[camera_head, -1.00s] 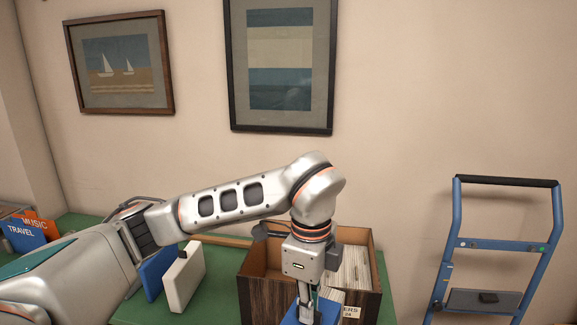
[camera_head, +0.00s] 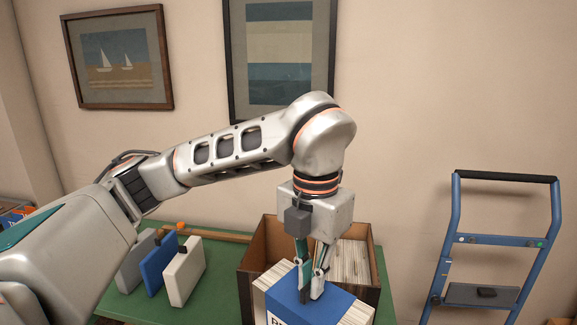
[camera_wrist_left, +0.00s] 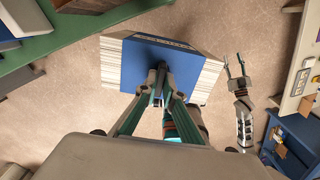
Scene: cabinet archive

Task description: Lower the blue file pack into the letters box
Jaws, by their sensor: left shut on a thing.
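The blue file pack (camera_head: 300,308), a blue cover around pale papers, hangs from my left gripper (camera_head: 312,288) at the lower middle of the head view. The gripper is shut on its upper edge. The pack also shows in the left wrist view (camera_wrist_left: 140,68), above the carpet floor and beside the table. The brown letters box (camera_head: 266,245) stands on the table behind the pack, with pale files in its right part. The pack hides its front and label. My right gripper (camera_wrist_left: 237,68) shows in the left wrist view with its fingers apart and empty.
On the green table (camera_head: 222,290), a grey, a blue (camera_head: 157,268) and a white file (camera_head: 184,272) stand left of the box. A blue trolley (camera_head: 497,240) stands at the right. Orange and blue files (camera_head: 14,215) are at the far left.

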